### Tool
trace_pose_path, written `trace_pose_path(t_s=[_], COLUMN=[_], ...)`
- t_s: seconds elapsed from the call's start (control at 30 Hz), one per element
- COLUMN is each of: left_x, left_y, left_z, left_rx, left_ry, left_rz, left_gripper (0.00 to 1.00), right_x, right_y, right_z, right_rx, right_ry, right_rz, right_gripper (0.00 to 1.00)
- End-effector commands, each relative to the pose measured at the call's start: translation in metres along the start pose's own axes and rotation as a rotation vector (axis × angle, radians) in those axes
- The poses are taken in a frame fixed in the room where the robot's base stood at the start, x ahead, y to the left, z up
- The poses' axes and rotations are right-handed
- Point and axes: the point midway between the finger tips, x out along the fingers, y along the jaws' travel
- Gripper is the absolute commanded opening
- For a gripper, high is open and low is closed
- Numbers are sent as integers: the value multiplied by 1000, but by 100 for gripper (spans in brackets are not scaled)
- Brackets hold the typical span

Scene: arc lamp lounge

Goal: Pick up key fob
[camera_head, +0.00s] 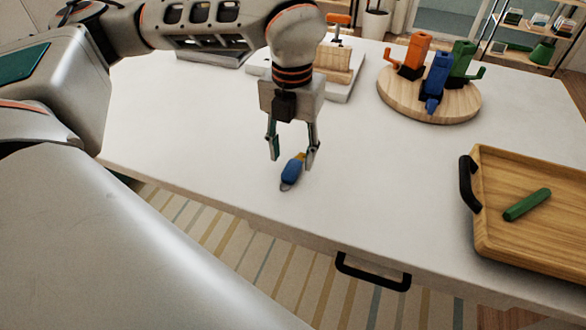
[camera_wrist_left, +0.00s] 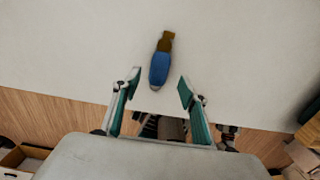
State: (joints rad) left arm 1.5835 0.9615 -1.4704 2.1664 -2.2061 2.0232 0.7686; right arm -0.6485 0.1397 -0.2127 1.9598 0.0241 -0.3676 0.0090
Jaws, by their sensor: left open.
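The key fob (camera_head: 291,172) has a blue body and a yellow-brown end, and it lies on the white table near its front edge. My left gripper (camera_head: 291,158) points down over it with its fingers open. In the head view the fob shows between and just below the fingertips. In the left wrist view the fob (camera_wrist_left: 160,68) lies just beyond the open fingertips (camera_wrist_left: 157,84), roughly centred between them, and no finger visibly touches it. The exact height of the fingertips above the table is hard to tell. My right gripper is in neither view.
A wooden tray (camera_head: 515,240) with black handles holds a green stick (camera_head: 527,204) at the right. A round wooden board (camera_head: 400,98) bears orange, blue and green objects at the back right. A wooden block (camera_head: 335,62) stands behind my left gripper. The table's middle is clear.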

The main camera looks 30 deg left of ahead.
Motion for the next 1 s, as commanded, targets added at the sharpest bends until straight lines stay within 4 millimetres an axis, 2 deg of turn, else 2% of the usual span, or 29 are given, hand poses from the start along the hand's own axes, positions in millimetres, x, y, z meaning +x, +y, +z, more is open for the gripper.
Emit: trace_pose_path(t_s=[0.2, 0.53, 0.7, 1.0], left_x=[30, 36, 36, 35], left_y=[2, 2, 2, 2], left_z=[-4, -3, -3, -3], left_rx=[0, 1, 1, 1], left_ry=[3, 0, 0, 0], left_rz=[1, -1, -1, -1], left_gripper=[43, 43, 2, 2], right_x=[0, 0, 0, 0], right_y=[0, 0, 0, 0], right_z=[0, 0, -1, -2], right_rx=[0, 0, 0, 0], right_ry=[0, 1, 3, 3], right_rz=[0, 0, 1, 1], right_gripper=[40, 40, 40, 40])
